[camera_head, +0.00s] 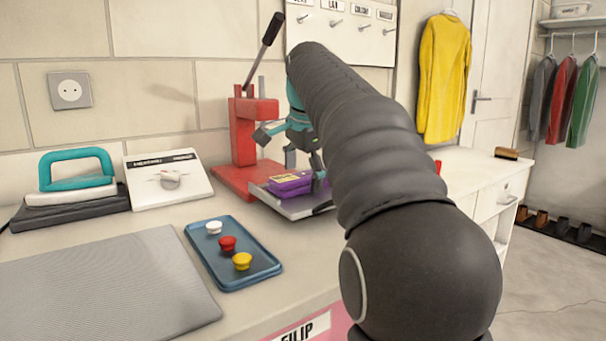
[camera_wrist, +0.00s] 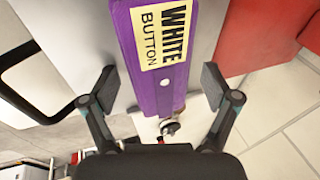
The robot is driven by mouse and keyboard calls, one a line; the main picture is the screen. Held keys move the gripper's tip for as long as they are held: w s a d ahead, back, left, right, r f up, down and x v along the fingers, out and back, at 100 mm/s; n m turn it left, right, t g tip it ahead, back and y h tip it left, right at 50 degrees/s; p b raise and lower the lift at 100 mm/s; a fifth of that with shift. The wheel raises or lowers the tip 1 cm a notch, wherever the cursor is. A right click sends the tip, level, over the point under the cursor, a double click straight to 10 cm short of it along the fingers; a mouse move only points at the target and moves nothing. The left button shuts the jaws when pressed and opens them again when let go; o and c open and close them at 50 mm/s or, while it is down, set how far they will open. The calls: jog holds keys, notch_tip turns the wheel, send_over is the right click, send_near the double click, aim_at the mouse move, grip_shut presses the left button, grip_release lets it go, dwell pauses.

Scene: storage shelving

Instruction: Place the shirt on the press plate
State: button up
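The shirt is a folded purple bundle (camera_head: 290,183) with a yellow label. In the wrist view the shirt (camera_wrist: 160,95) shows its label reading "WHITE BUTTON". It appears to lie flat on the grey metal press plate (camera_head: 305,207) in front of the red press (camera_head: 245,145); the plate also shows in the wrist view (camera_wrist: 75,35). My gripper (camera_head: 303,163) is over the shirt. In the wrist view its fingers (camera_wrist: 155,90) are spread wide, one on each side of the shirt, with gaps between. My arm hides part of the plate's right side in the head view.
A blue tray (camera_head: 205,258) holds white, red and yellow buttons. A grey mat (camera_head: 100,290) covers the front left. The press lever (camera_head: 265,45) stands raised.

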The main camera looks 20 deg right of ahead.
jog(key=p+v, duration=0.1)
jog(key=v, duration=1.1)
dwell(0.4)
